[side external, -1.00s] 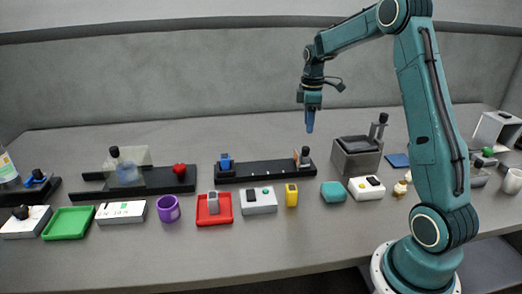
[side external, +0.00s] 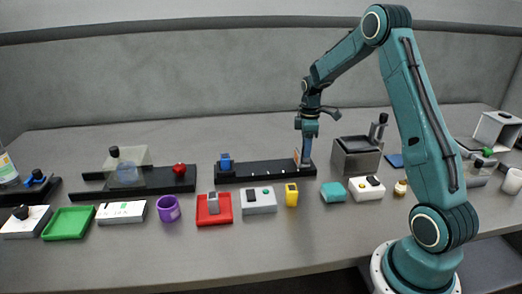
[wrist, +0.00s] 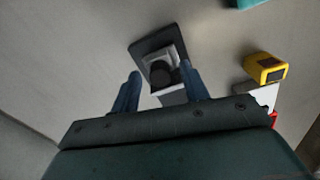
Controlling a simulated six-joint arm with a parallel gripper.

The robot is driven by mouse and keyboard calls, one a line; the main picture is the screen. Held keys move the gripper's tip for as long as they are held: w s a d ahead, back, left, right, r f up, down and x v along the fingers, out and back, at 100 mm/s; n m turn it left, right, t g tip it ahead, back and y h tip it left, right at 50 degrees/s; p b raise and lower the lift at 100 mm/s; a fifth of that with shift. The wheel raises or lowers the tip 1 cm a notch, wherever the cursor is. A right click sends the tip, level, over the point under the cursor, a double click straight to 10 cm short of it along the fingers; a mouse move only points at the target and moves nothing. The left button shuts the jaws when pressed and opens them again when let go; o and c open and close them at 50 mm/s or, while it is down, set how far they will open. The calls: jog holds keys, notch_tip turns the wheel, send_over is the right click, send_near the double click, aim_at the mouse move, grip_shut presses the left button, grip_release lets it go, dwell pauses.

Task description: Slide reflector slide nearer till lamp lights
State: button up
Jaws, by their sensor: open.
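The black rail (side external: 262,171) lies on the table with a blue sensor block (side external: 226,162) at its left end. The reflector slide (side external: 298,157) stands near the rail's right end, mostly hidden by my gripper in the side view. In the wrist view the reflector slide (wrist: 161,75) shows as a pale block with a dark round knob, between the blue fingers. My gripper (side external: 305,150) points down over it; in the wrist view the fingers (wrist: 161,88) stand apart on both sides of the knob. I cannot tell whether they touch it. No lit lamp is distinguishable.
A grey open bin (side external: 357,160) stands close to the right. The table behind the rail is clear.

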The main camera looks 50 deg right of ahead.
grip_shut()
jog(key=shift+w+a, duration=1.8)
grip_release()
jog(key=shift+r, duration=0.1)
notch_tip(320, 180, up, 14)
